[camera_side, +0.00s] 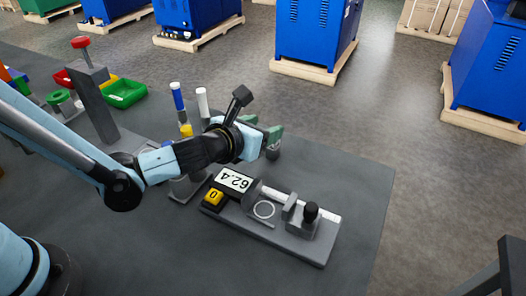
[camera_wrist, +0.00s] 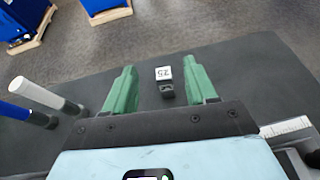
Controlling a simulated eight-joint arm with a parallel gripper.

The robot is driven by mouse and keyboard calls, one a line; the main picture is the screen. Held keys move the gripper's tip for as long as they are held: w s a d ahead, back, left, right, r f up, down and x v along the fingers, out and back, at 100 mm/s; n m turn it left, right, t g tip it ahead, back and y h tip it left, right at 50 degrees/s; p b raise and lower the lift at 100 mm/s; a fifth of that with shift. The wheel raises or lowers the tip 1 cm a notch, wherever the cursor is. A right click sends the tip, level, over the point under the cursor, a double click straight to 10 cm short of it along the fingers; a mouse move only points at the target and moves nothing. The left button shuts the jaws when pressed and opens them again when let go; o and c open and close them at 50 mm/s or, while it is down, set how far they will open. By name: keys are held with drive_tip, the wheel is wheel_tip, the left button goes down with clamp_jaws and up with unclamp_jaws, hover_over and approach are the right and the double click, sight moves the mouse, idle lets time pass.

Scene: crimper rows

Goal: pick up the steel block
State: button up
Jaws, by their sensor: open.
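A small dark grey block with a white label reading 25, apparently the steel block (camera_wrist: 166,88), shows in the wrist view on the dark table. In that picture it lies between the green fingers of my gripper (camera_wrist: 158,78), apart from both. In the side view my gripper (camera_side: 262,133) is over the table behind the measuring device, its fingers spread and empty. A grey piece just under the fingertips, probably the same block (camera_side: 273,152), is partly hidden by a finger there. The height of the fingers above the block is hard to tell.
A measuring device (camera_side: 290,240) with a 62.4 display and yellow button stands in front of my gripper. Blue-handled (camera_side: 178,97) and white-handled (camera_side: 203,103) tools stand upright to the left. A green tray (camera_side: 124,94) and grey post (camera_side: 97,105) are farther left. The right table edge is clear.

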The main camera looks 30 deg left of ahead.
sight(273, 146)
wheel_tip(273, 146, down, 4)
drive_tip(key=shift+x, duration=3.75)
clamp_jaws()
